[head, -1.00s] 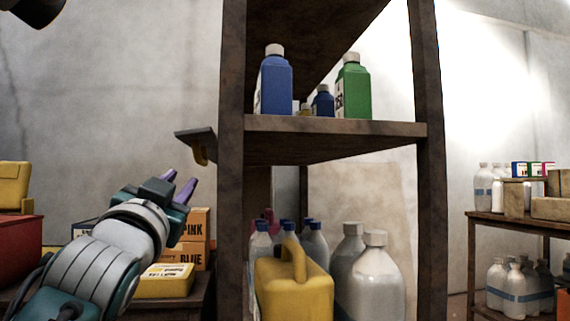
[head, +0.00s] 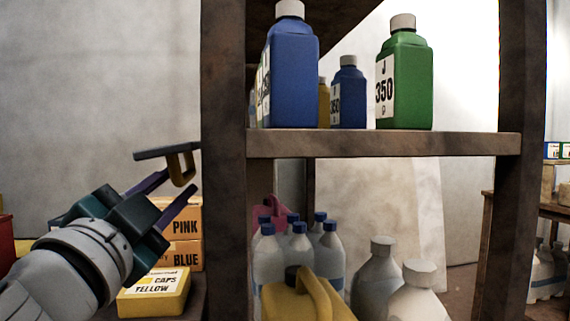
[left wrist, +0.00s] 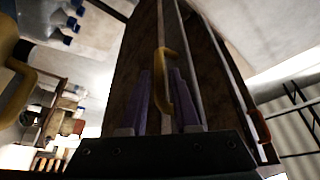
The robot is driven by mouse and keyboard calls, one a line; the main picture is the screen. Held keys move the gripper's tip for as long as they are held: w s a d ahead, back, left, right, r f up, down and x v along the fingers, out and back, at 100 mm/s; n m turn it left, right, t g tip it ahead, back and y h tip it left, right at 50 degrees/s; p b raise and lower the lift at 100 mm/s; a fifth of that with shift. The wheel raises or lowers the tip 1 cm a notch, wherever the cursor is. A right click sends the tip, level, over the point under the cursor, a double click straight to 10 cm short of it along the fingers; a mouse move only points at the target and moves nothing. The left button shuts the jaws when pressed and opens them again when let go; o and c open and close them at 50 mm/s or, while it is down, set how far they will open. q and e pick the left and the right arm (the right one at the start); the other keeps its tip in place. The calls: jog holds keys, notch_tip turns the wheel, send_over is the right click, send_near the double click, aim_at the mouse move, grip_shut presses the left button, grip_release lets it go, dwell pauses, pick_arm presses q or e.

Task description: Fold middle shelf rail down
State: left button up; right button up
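The middle shelf rail is a dark flat bar (head: 166,152) that sticks out to the left of the shelf's front post. A yellow handle (head: 187,172) hangs under it. In the left wrist view the yellow handle (left wrist: 160,62) shows at the finger ends. My left gripper (head: 177,181) is just below the rail, its purple fingers apart. In the left wrist view the fingers (left wrist: 160,74) stand on either side of the handle's lower end. I cannot tell whether they touch it. My right gripper is not in view.
The middle shelf board (head: 385,144) holds a blue bottle (head: 292,85), a green bottle (head: 405,85) and smaller ones. Below stand white bottles and a yellow jug (head: 305,300). Orange boxes (head: 183,218) and a yellow box (head: 152,292) stand beside my left arm.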

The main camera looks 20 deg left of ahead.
pick_arm(q)
jog(key=shift+x, duration=1.85)
jog(key=shift+f, duration=0.1)
grip_shut()
